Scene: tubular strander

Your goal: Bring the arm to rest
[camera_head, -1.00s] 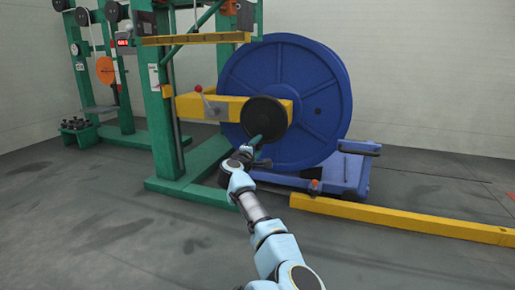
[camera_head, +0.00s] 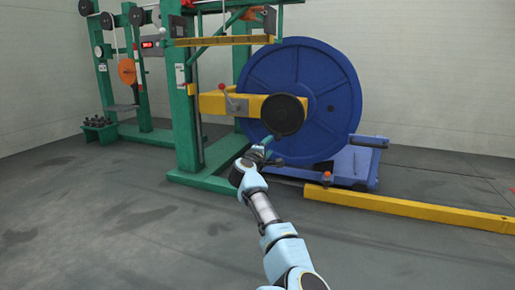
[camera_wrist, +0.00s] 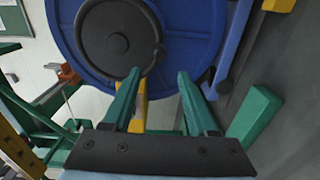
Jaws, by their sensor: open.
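My gripper (camera_head: 265,147) is at the end of my outstretched arm, in front of the machine and below the black round hub. In the wrist view my gripper (camera_wrist: 158,85) shows two green fingers standing apart with nothing between them. Beyond the fingertips are the black hub (camera_wrist: 112,38) and the large blue reel (camera_wrist: 185,40). In the head view the black hub (camera_head: 276,115) sits at the end of a yellow arm (camera_head: 222,104), before the blue reel (camera_head: 325,95). I cannot tell the exact gap between fingertips and hub.
A green frame (camera_head: 186,100) stands left of the reel. A blue trolley (camera_head: 352,167) is under the reel. A yellow floor beam (camera_head: 420,210) runs to the right. The floor at left front is bare.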

